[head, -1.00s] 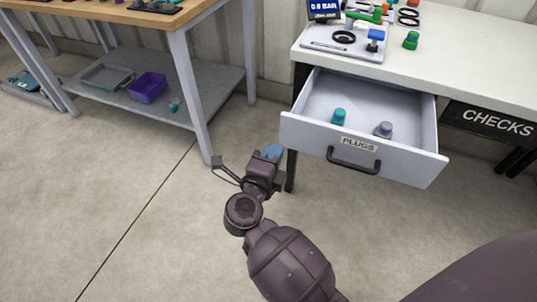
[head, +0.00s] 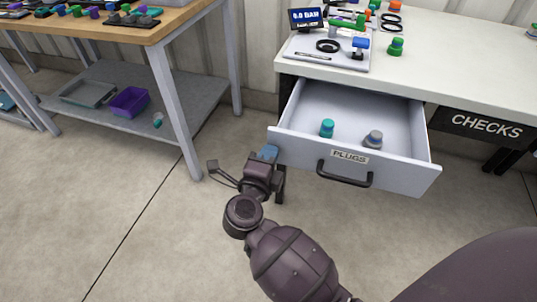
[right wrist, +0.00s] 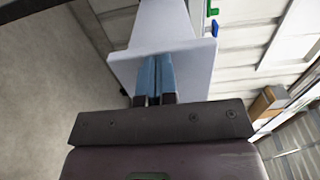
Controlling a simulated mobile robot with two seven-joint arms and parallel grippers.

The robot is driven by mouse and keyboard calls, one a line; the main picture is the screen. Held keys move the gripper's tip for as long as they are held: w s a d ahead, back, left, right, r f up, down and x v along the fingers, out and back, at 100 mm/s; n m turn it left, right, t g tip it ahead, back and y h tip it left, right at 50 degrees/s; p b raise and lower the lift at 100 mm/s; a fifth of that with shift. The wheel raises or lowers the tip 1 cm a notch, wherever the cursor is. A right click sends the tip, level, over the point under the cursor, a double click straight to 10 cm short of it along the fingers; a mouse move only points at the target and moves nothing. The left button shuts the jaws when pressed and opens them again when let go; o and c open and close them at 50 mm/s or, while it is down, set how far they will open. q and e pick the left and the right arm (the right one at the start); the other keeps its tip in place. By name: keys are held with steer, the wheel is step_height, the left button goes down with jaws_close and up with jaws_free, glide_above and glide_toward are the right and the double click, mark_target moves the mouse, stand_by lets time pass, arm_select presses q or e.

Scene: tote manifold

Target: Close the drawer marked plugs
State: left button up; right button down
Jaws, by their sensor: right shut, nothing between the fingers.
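The drawer marked plugs (head: 305,155) stands open under the white worktop. Its black handle (head: 345,176) is on the front panel below the label. A teal plug (head: 327,128) and a grey plug (head: 373,139) stand inside. My right gripper (head: 267,153) is shut and empty, with its blue fingertips at the left end of the drawer front. In the right wrist view the shut fingers (right wrist: 155,76) point at a pale panel (right wrist: 196,62), which looks like the drawer front. I cannot tell if they touch it. My left gripper is not in view.
The white worktop (head: 470,85) holds a panel with a gauge reading 0.0 BAR and loose fittings. A drawer marked checks (head: 486,127) is to the right. A wooden bench (head: 165,28) with a lower shelf stands left. Open floor lies between.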

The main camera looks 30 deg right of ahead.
steer(key=p, duration=0.2)
glide_toward(291, 102)
step_height(291, 102, down, 2)
steer(key=w+d, duration=0.1)
steer(key=w, duration=0.1)
steer(key=x, duration=0.7)
steer(key=f+p+x, duration=0.1)
steer(key=x, duration=0.3)
steer(key=shift+d, duration=0.25)
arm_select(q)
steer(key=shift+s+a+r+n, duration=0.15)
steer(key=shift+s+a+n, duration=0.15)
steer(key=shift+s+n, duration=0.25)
arm_select(e)
steer(key=shift+w+d, duration=0.5)
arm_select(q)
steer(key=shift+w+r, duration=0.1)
arm_select(e)
steer(key=shift+s+a, duration=0.1)
